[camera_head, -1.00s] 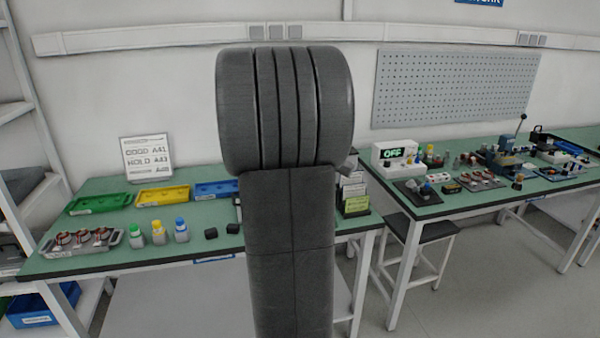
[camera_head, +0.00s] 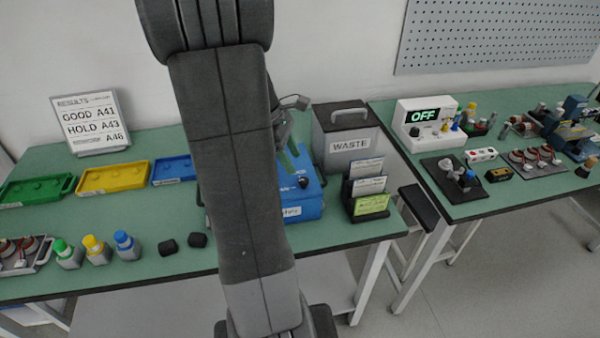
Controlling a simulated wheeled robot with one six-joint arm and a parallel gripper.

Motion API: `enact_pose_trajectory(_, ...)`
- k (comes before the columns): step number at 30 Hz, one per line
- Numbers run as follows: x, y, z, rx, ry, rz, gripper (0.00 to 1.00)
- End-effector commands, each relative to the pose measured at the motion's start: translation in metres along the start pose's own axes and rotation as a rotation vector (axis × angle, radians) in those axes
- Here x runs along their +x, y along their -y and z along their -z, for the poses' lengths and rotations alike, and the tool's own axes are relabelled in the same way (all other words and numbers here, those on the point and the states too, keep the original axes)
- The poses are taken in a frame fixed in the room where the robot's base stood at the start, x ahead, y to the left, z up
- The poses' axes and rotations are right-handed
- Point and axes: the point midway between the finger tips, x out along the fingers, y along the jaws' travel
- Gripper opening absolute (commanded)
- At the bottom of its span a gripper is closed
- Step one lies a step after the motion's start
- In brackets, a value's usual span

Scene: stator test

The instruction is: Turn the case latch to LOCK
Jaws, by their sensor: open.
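A blue case (camera_head: 312,203) stands on the left table, partly hidden behind my arm. A dark round knob (camera_head: 303,182), which looks like its latch, shows on its top near the right side; its setting is too small to read. My gripper (camera_head: 288,150) is open and shows only in part past the right edge of my arm, above the blue case. I cannot tell whether it touches the case.
A grey WASTE box (camera_head: 348,145) and a card holder (camera_head: 369,208) stand close right of the case. A tester reading OFF (camera_head: 424,116) stands on the right table.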

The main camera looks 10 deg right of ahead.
Motion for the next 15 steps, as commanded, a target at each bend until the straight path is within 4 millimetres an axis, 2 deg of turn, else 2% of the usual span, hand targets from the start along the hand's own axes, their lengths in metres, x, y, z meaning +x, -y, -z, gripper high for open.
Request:
enact_pose_trajectory(1, 0.012, 0.001, -0.001, -0.001, 0.003, 0.006, 0.48)
enact_pose_trajectory(6, 0.043, 0.001, 0.000, -0.001, 0.001, 0.004, 0.48)
enact_pose_trajectory(9, 0.057, 0.001, 0.000, 0.000, 0.002, 0.003, 0.48)
enact_pose_trajectory(15, 0.069, 0.001, 0.000, -0.001, 0.000, 0.001, 0.48)
